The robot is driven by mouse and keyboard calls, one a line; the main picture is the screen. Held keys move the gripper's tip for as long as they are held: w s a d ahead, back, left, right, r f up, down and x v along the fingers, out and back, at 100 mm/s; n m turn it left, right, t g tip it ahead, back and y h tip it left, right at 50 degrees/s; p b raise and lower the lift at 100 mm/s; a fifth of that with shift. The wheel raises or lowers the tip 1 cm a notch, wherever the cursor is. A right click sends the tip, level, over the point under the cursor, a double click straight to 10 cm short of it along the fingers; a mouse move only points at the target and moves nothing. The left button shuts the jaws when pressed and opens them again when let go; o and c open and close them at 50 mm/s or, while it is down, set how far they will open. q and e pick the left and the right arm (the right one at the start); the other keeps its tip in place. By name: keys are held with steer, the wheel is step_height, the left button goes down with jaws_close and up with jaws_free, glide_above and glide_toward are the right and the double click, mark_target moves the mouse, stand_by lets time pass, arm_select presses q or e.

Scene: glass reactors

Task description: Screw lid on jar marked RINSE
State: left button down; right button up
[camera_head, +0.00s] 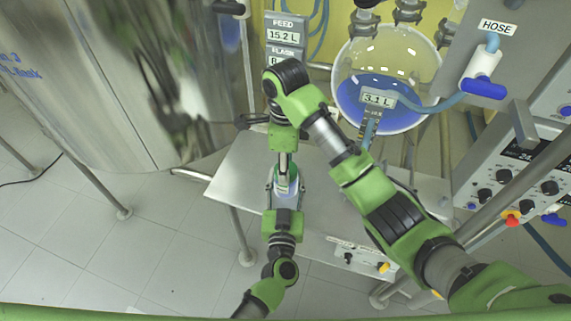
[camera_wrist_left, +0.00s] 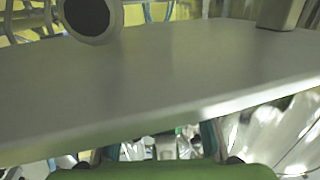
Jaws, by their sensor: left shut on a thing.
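A small clear jar (camera_head: 286,186) with a pale label is at the front of the grey table in the head view. Its marking is too small to read. My left gripper (camera_head: 284,202) comes from below and is shut on the jar. My right gripper (camera_head: 284,160) points down directly above the jar, its narrow fingers close to the top. Whether they hold anything is too small to tell, and I cannot make out a lid. In the left wrist view, the table edge covers much of the picture and the jar cannot be made out.
The grey table (camera_head: 238,188) is bare at its left. A round flask (camera_head: 388,62) with blue liquid hangs behind my right arm. A large steel vessel (camera_head: 110,80) stands left. A control panel (camera_head: 520,175) stands right. A dark disc (camera_wrist_left: 88,15) shows in the left wrist view.

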steer(key=m, duration=0.4)
steer(key=shift+w+m, duration=0.1)
steer(key=shift+m, duration=0.3)
steer(key=o, duration=0.7)
step_height(320, 180, up, 4)
steer(key=shift+f, duration=0.15)
steer(key=shift+r, duration=0.4)
steer(key=shift+c, duration=0.2)
